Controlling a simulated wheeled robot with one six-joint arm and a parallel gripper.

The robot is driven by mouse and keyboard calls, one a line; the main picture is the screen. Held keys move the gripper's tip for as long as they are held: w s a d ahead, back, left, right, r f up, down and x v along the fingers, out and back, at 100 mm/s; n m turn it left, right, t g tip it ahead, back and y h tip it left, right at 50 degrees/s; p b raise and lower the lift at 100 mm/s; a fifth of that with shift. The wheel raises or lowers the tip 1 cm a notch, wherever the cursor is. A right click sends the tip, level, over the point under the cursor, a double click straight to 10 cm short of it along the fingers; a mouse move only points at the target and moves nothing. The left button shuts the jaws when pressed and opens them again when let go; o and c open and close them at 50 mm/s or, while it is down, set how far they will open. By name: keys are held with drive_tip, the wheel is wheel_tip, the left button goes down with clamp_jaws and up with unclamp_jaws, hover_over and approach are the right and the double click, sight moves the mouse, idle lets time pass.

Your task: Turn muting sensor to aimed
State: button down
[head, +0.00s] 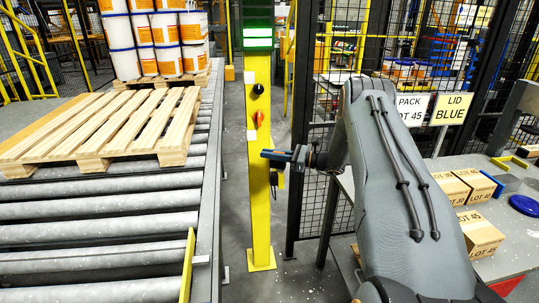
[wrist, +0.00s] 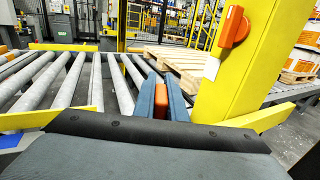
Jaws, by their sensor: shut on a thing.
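My gripper (head: 268,155) is in front of the yellow post (head: 260,215) in the head view. In the wrist view its two blue fingers (wrist: 161,88) are shut on an orange block, which looks like the muting sensor (wrist: 160,104). Most of this block is hidden between the fingers, and I cannot tell which way it is aimed. In the head view the fingers hide it. The post carries an orange rotary knob (head: 258,118), also in the wrist view (wrist: 234,27), and a black knob (head: 258,89) above it.
A roller conveyor (head: 100,212) with an empty wooden pallet (head: 105,125) lies left of the post. White and orange pails (head: 155,40) stand behind it. A mesh fence (head: 325,120) is behind my arm. A bench (head: 440,163) with cartons (head: 480,235) is at right.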

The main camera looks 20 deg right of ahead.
drive_tip(key=shift+b, duration=0.5)
drive_tip(key=n+g+y+b, duration=0.1)
drive_tip(key=g+b, duration=0.1)
drive_tip(key=b, duration=0.1)
drive_tip(key=s+n+g+y+b, duration=0.1)
drive_tip(key=n+g+b, duration=0.1)
drive_tip(key=b, duration=0.1)
drive_tip(key=n+g+b, duration=0.1)
drive_tip(key=g+b, duration=0.1)
drive_tip(key=b, duration=0.2)
drive_tip(key=shift+s+a+n+g+y, duration=0.25)
drive_tip(key=shift+a+n+g+y, duration=0.05)
drive_tip(key=shift+a+y, duration=0.1)
drive_tip(key=shift+r, duration=0.1)
drive_tip(key=c, duration=1.8)
unclamp_jaws()
drive_tip(key=b+v, duration=0.2)
drive_tip(key=v, duration=0.6)
drive_tip(key=shift+b, duration=0.3)
